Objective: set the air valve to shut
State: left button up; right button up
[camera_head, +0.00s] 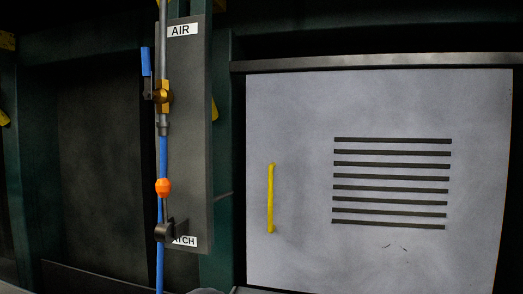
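The air valve (165,97) has a brass body on a vertical pipe, on a grey panel below a white "AIR" label (182,30). Its blue lever (146,62) points up, roughly parallel to the pipe and to its left. A dark pivot piece joins the lever to the valve body. Neither of my grippers shows in the head view, and nothing touches the lever.
A blue hose (163,150) runs down from the valve. Below are an orange knob (163,186) and a dark latch part (164,232) partly covering its label (186,241). A grey vented door (300,110) with a yellow handle (270,198) stands right.

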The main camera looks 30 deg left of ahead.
aim_at(148, 93)
jog(key=i+l+u, duration=0.1)
jog(key=u, duration=0.4)
jog(key=l+u, duration=0.1)
jog(key=u, duration=0.4)
jog(key=i+l+u, duration=0.1)
jog(key=u, duration=0.4)
jog(key=l+u, duration=0.15)
jog(key=u, duration=0.35)
